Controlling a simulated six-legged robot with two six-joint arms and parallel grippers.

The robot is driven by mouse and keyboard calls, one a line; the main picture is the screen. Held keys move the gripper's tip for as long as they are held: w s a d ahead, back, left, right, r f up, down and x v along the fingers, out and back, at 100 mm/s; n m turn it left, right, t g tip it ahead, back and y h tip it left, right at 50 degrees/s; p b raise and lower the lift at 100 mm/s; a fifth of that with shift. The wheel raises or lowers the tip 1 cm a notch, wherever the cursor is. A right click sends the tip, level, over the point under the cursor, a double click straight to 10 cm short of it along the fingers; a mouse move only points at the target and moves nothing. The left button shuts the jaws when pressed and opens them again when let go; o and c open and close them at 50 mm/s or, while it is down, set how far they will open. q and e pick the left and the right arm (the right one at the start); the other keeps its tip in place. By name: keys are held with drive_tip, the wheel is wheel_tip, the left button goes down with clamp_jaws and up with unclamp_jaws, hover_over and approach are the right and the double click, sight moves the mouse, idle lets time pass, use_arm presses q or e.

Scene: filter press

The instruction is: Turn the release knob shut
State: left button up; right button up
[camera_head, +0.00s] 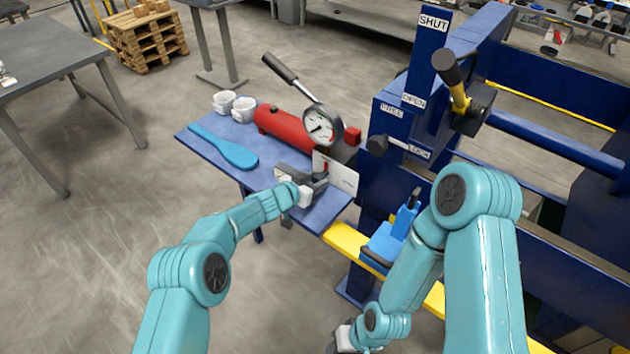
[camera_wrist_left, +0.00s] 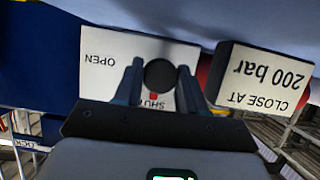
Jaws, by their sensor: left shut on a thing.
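The release knob (camera_wrist_left: 160,75) is a dark round knob in front of a white plate (camera_wrist_left: 105,62) lettered OPEN and SHUT, seen upside down in the left wrist view. A small red mark shows beside SHUT, partly covered. My left gripper (camera_wrist_left: 158,80) has a finger on each side of the knob and is shut on it. In the head view the left gripper (camera_head: 318,180) is at the pump below the gauge, and the knob is hidden there. The white plate (camera_head: 343,178) shows just right of it. My right gripper (camera_head: 343,340) hangs low at the bottom edge, its fingers unclear.
The red pump cylinder (camera_head: 290,130), gauge (camera_head: 322,125) and black-gripped lever (camera_head: 282,68) stand close above my left gripper. The blue press frame (camera_head: 385,190) stands to the right.

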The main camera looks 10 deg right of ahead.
use_arm(q)
drive_tip(key=o, duration=1)
drive_tip(key=shift+r, duration=0.15)
drive_tip(key=b+v, duration=0.3)
drive_tip(key=v, duration=1.3)
drive_tip(key=shift+s+a, duration=0.15)
